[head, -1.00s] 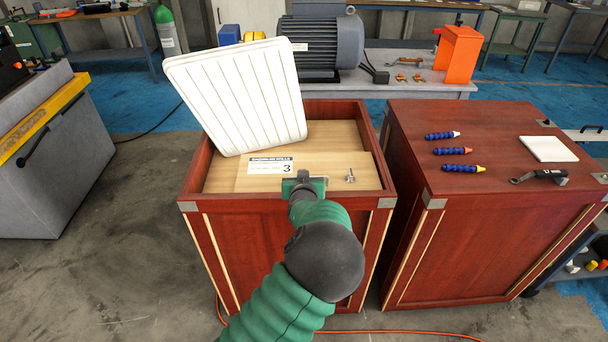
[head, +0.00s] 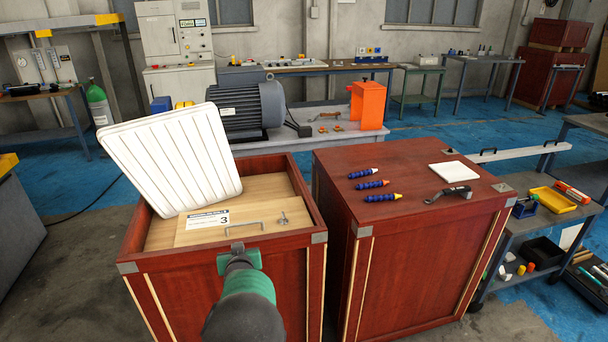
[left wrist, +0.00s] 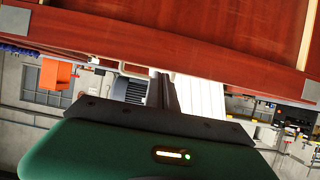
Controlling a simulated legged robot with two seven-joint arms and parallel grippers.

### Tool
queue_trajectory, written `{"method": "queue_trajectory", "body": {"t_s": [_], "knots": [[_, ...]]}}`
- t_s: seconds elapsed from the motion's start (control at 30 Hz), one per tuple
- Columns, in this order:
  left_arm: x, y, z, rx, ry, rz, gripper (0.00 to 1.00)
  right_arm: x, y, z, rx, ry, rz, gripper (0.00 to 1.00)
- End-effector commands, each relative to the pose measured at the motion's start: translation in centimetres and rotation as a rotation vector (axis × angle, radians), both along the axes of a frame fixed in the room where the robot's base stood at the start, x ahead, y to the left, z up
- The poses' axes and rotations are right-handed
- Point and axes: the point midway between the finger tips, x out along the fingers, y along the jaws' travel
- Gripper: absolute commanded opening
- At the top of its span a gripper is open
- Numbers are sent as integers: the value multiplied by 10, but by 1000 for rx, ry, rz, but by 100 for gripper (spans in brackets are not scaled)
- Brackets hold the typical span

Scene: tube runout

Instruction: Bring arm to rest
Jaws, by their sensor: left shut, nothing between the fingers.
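My left gripper (head: 240,252) is at the front rim of the open red wooden crate (head: 222,247), just short of the metal handle (head: 245,227) on the inner wooden panel (head: 190,232). The panel carries a label with the number 3. In the left wrist view the gripper's fingers (left wrist: 166,92) are together with nothing between them, and the crate (left wrist: 180,45) spans the top of that picture. The arm comes up from the bottom of the head view. My right gripper is not in view.
A white ribbed pad (head: 172,158) leans up from the crate's left side. A closed red crate (head: 425,225) stands to the right, with blue nozzles (head: 372,185), a white tile (head: 453,171) and a black-handled tool (head: 448,194) on top. A grey motor (head: 250,108) stands behind.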

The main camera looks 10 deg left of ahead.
Motion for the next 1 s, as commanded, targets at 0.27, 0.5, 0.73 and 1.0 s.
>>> {"method": "queue_trajectory", "body": {"t_s": [0.27,0.5,0.73,1.0], "knots": [[-170,-66,16,-248,484,-109,0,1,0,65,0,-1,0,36],[-328,-125,42,-230,839,-355,0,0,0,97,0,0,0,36],[-363,-129,41,-200,917,-404,0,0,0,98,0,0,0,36],[-362,-130,41,-200,914,-402,0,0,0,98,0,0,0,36]]}}
